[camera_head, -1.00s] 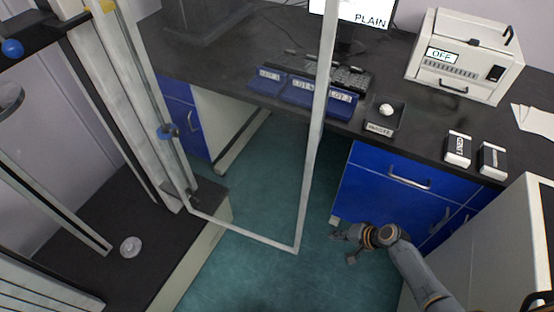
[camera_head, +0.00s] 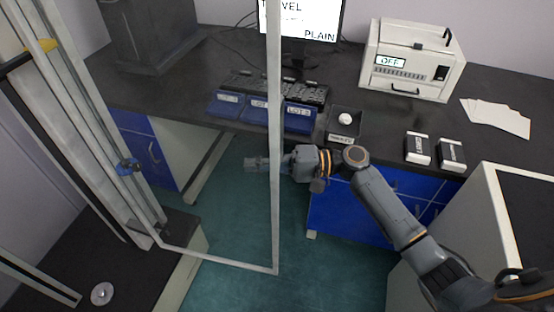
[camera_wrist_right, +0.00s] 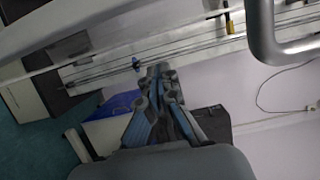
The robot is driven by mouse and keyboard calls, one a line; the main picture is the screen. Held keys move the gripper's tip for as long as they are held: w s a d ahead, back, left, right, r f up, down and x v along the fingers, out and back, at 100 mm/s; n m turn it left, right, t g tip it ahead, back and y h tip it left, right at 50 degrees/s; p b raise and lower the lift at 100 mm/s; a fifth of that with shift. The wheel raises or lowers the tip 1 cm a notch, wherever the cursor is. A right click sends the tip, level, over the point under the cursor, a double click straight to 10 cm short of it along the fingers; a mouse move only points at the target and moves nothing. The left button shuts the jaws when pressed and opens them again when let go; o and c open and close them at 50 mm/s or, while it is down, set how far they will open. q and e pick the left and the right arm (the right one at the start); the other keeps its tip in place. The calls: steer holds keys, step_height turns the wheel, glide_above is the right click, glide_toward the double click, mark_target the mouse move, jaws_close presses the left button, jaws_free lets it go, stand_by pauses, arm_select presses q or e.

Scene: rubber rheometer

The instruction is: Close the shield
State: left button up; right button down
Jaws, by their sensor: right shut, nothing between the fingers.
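The shield (camera_head: 274,215) is a clear pane in a pale metal frame. It stands open, swung out from the machine on the left over the floor. My right gripper (camera_head: 250,162) reaches in from the right with its fingers pointing left. The shield's outer upright crosses in front of it in the head view, so it is on the far side of the pane. Whether it touches the frame I cannot tell. In the right wrist view the gripper (camera_wrist_right: 160,72) has its fingers together and empty. My left gripper is not in view.
The machine's dark base (camera_head: 60,262) holds a small round metal piece (camera_head: 102,293). Behind the shield, the dark bench (camera_head: 185,75) carries blue lot trays (camera_head: 262,112), a keyboard, a monitor and a white device (camera_head: 415,62). Open green floor (camera_head: 235,235) lies below the shield.

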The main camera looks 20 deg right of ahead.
mark_target(241, 179)
steer(key=s+a+p, duration=0.1)
steer(key=a, duration=0.1)
steer(key=s+a+p, duration=0.1)
steer(key=shift+s+a, duration=0.1)
steer(key=shift+a, duration=0.25)
steer(key=shift+s+a, duration=0.15)
steer(key=shift+s, duration=0.25)
steer(key=shift+w+f, duration=0.1)
steer(key=shift+a, duration=0.1)
